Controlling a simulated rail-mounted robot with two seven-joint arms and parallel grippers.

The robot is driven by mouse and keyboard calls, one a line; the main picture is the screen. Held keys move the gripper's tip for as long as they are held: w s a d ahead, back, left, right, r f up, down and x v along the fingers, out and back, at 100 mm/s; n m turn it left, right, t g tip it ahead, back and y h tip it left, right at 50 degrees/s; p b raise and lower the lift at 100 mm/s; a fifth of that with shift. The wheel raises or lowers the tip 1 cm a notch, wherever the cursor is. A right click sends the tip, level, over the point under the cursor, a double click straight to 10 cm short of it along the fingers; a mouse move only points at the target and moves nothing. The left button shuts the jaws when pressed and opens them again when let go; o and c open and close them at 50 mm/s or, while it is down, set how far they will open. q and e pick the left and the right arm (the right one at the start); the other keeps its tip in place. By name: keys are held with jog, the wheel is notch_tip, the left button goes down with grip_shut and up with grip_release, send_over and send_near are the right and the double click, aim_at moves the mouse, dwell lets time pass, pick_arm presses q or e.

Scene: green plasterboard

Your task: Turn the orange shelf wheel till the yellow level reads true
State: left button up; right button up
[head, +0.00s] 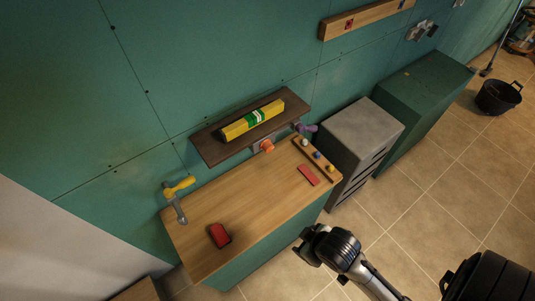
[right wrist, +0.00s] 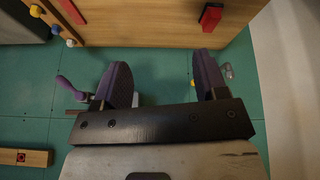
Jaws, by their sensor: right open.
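The yellow level (head: 240,126) with a green and white middle lies on the dark brown shelf (head: 208,152) on the green wall. Its bubble is too small to read. The orange wheel (head: 267,146) sits under the shelf's front edge, above the workbench; I cannot make it out in the right wrist view. My right gripper (head: 305,247) is in front of the bench's right end, apart from the wheel. In the right wrist view its two fingers (right wrist: 163,82) are spread with nothing held between them. My left gripper is not in view.
A purple handle (head: 306,128) is right of the wheel. A grey cabinet (head: 362,128) stands to the right.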

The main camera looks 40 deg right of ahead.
jog(key=w+d+f+t+h+b, duration=0.1)
jog(key=w+d+f+b, duration=0.45)
jog(key=f+b, duration=0.35)
jog(key=m+t+b, duration=0.3)
jog(key=t, duration=0.9)
send_near(270, 150)
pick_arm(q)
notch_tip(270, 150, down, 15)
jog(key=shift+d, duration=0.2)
pick_arm(e)
jog(key=w, duration=1)
jog(key=shift+w+d+f, duration=0.1)
jog(key=shift+w+d, duration=0.1)
jog(key=shift+d, duration=0.2)
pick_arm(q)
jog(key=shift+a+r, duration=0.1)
pick_arm(e)
jog(key=shift+c, duration=0.2)
